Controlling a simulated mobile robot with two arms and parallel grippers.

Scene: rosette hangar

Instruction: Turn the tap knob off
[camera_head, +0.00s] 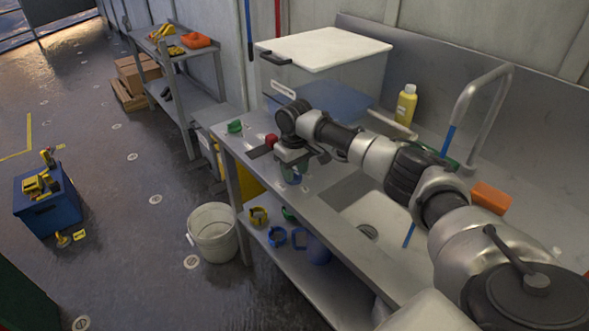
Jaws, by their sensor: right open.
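The curved grey tap (482,95) stands at the back right of the sink (375,215). A thin blue line, which looks like running water (408,236), drops from its spout into the basin and is partly hidden by my arm. I cannot make out the tap knob for certain; my right arm covers part of the area by the tap base. My right gripper (291,163) is open over the left end of the counter, well left of the tap. My left gripper is not in view.
A red item (271,140) and a green item (235,126) are on the counter near the gripper. A yellow bottle (406,105) and an orange block (491,197) stand near the sink. A lidded white box (325,75) is behind. A bucket (213,235) is on the floor.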

